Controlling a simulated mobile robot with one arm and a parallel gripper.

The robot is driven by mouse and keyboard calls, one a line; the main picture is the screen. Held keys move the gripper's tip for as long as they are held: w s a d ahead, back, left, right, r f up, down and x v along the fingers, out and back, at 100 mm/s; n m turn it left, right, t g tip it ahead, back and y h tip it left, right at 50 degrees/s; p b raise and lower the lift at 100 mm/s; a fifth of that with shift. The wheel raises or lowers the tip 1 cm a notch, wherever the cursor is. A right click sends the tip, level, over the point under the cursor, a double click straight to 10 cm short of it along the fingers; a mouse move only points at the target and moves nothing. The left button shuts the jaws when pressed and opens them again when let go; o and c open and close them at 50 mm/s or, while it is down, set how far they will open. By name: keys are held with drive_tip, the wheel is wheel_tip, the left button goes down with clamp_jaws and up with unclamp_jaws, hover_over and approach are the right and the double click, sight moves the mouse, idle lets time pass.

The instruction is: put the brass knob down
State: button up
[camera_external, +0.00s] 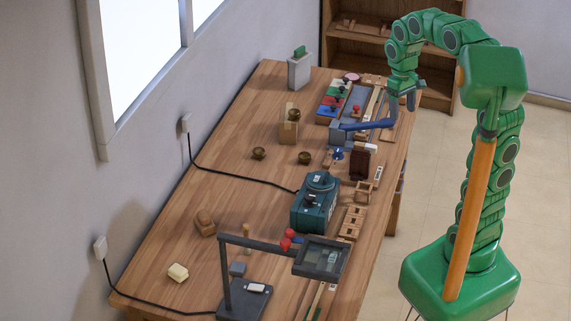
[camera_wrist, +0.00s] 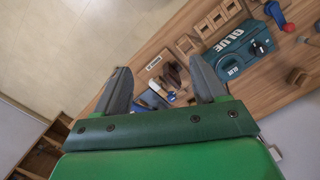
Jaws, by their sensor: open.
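Two dark brass-coloured knobs stand on the wooden table, one left (camera_external: 259,153) and one right (camera_external: 304,157). A similar knob (camera_external: 293,113) sits at a light wooden block (camera_external: 288,132). I cannot tell which of them is the task's brass knob. My gripper (camera_external: 404,97) is raised over the table's right edge, well to the right of the knobs. In the wrist view my gripper (camera_wrist: 162,88) has its two grey fingers wide apart, with no knob seen between them. The wrist view shows no clear brass knob.
The table (camera_external: 215,145) holds a teal machine (camera_external: 314,207), a dark brown block (camera_external: 360,165), a blue bar (camera_external: 368,126), a tray of coloured pieces (camera_external: 335,98) and a lamp-like stand (camera_external: 225,275). A black cord crosses the left side. The left middle tabletop is clear.

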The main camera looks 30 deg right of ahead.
drive_tip(key=s+d+f+m, duration=0.1)
drive_tip(key=s+f, duration=0.2)
drive_tip(key=s, duration=0.8)
drive_tip(key=s+d+f+m, duration=0.1)
drive_tip(key=s+f, duration=0.2)
drive_tip(key=s, duration=0.8)
drive_tip(key=shift+s+f+m+g, duration=0.25)
drive_tip(key=shift+f+m+g, duration=0.05)
drive_tip(key=shift+f, duration=0.1)
